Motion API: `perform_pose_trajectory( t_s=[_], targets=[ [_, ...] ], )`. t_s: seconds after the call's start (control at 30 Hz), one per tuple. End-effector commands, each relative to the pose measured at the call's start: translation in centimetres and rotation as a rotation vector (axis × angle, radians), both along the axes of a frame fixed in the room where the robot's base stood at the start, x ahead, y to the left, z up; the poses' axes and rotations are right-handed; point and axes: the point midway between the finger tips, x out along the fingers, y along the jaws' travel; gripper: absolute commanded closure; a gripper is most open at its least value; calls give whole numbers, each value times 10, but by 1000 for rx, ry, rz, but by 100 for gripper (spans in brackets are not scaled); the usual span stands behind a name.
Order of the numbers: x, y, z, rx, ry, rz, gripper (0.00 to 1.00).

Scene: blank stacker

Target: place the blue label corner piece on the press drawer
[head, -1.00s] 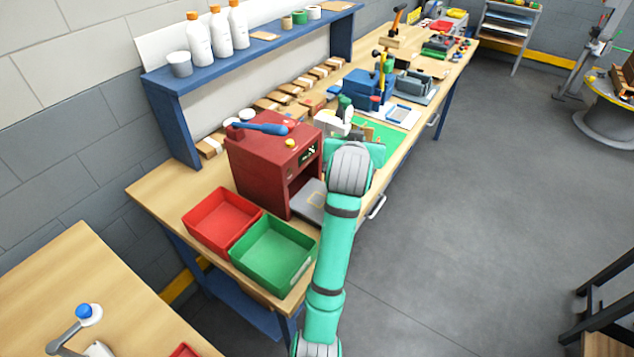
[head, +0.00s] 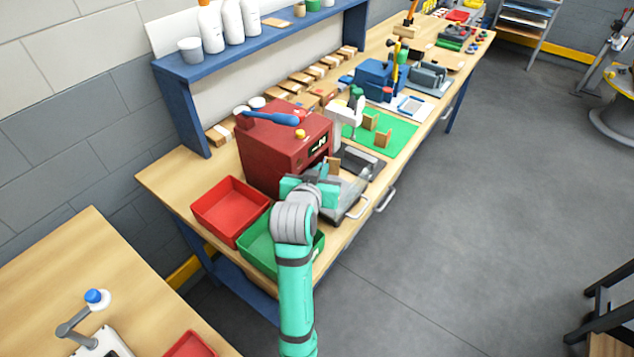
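The dark red press (head: 283,150) stands on the workbench, with its grey drawer (head: 348,202) pulled out at the front right. My gripper (head: 328,176) is over the inner part of the drawer, beside the press opening. A small brown piece (head: 333,164) shows at the gripper's far side, by the fingertips. I see no blue label on it, and whether it is held or rests on the drawer cannot be told. My gripper's own body hides the fingers and part of the drawer. Two brown corner pieces (head: 383,138) (head: 370,120) stand on the green mat (head: 398,136).
A red bin (head: 230,208) and a green bin (head: 262,240) sit left of the drawer, the green one partly under my arm. A blue shelf with white bottles (head: 233,25) runs behind. A blue-handled lever (head: 272,118) lies atop the press.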

Motion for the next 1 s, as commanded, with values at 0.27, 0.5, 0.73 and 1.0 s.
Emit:
perform_pose_trajectory(
  t_s=[0.27, 0.5, 0.73, 1.0],
  targets=[
    [-5, 9, -25, -2, 5, 1, 100],
    [-4, 10, -40, -1, -1, 4, 100],
    [-4, 10, -42, -1, 0, 4, 100],
    [-4, 9, -43, 0, 0, 3, 77]
  ],
)
